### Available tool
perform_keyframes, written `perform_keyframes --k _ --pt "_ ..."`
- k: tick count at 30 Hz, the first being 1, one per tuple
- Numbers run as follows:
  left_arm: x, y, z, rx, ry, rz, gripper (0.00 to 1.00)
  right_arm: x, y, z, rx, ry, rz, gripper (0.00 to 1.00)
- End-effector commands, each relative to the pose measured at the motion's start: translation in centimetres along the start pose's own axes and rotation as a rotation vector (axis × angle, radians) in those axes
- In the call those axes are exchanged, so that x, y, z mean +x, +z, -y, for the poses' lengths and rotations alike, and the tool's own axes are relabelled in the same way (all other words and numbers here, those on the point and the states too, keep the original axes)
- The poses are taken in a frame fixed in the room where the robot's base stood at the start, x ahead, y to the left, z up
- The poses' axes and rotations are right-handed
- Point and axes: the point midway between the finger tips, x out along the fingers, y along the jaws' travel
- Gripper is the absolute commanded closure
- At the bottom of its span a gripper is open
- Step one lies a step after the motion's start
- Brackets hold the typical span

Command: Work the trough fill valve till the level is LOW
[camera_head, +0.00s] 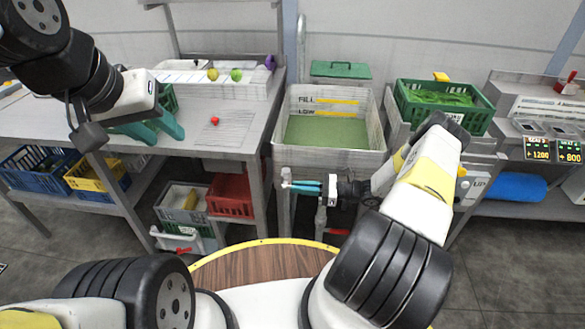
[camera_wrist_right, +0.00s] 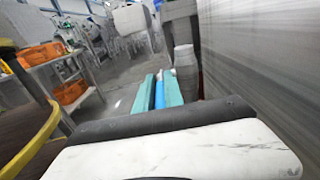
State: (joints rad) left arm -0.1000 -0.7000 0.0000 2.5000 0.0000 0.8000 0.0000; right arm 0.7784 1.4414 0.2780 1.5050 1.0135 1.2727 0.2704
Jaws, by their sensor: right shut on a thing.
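The trough (camera_head: 380,150) stands in the middle of the head view, with FILL and LOW marks (camera_head: 335,113) on its inner back wall. Its green surface (camera_head: 325,131) reaches up to about the LOW line. My right gripper (camera_head: 306,187) is at the trough's front, shut on a blue valve handle, beside a pale upright pipe (camera_head: 286,183). In the right wrist view the blue handle (camera_wrist_right: 159,95) shows between the teal fingers; much of it is hidden. My left gripper (camera_head: 158,132) is over the left table, its teal fingers apart, with nothing seen between them.
A red lever (camera_head: 339,232) sits on piping below the trough. A green crate of greens (camera_head: 440,103) stands right of the trough. The left table (camera_head: 225,140) holds a red item (camera_head: 214,121) and a sheet. Crates (camera_head: 232,195) fill the lower shelf.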

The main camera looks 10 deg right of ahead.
Motion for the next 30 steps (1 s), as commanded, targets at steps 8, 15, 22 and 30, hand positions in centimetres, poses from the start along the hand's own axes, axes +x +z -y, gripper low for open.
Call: perform_keyframes --k 8,15,22,30 --pt "0.0 0.0 0.0 0.0 0.0 0.0 0.64 -0.1 0.5 0.1 -0.003 -0.001 -0.064 1.0" --pt "0.0 0.0 0.0 0.0 0.0 0.0 0.64 0.2 1.3 0.1 -0.003 0.001 -0.219 1.0" --pt "0.0 0.0 0.0 0.0 0.0 0.0 0.64 0.6 2.0 0.1 -0.004 0.0 -0.381 1.0" --pt "0.0 0.0 0.0 0.0 0.0 0.0 0.64 0.9 2.5 0.1 -0.003 -0.001 -0.513 1.0"
